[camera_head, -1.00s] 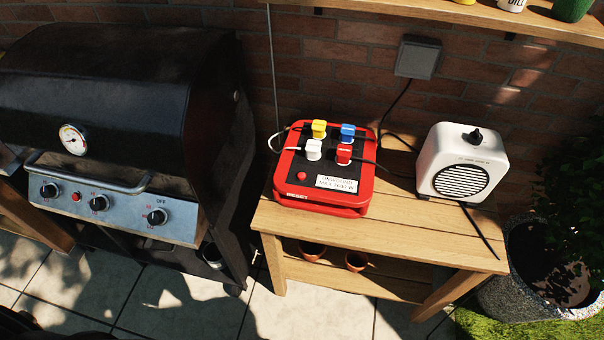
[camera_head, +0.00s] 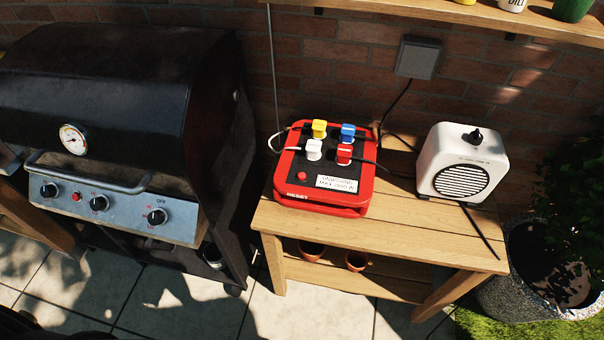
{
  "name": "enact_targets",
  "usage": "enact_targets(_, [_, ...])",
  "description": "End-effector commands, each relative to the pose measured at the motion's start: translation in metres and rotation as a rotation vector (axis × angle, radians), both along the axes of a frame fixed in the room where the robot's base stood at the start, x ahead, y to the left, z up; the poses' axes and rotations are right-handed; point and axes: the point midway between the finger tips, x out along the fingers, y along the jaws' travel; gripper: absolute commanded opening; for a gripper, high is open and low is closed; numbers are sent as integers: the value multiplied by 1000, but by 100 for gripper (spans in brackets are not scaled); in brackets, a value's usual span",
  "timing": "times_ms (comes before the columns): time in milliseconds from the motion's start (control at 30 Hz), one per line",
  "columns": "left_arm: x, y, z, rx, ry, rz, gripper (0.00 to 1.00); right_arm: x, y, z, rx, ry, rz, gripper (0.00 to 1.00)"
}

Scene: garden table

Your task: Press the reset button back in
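A red power distribution box (camera_head: 325,209) with a black top sits on the left part of the wooden table (camera_head: 410,243). Its round red reset button (camera_head: 301,178) is at the front left of the top, above the printed word RESET. From this view I cannot tell whether the button stands out or is in. Yellow (camera_head: 319,128), blue (camera_head: 347,132), white (camera_head: 313,149) and red (camera_head: 344,153) plugs sit in the top. A white label (camera_head: 337,184) is at the front right of the top. Neither of my grippers is in view.
A white heater (camera_head: 462,165) with a dark knob stands on the table's right. A black grill (camera_head: 120,130) stands close on the left. A grey wall socket (camera_head: 418,57) and a shelf (camera_head: 450,14) are behind. The front tabletop is clear. A potted plant (camera_head: 550,245) stands right.

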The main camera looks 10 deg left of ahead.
Motion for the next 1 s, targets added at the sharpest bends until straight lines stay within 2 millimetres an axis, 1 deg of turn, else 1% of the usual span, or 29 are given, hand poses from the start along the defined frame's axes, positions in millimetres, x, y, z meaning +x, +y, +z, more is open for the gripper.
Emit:
enact_targets(933, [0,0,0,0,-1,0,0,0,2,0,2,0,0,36])
enact_targets(967, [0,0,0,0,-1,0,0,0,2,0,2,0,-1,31])
enact_targets(1000, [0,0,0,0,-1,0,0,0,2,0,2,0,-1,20])
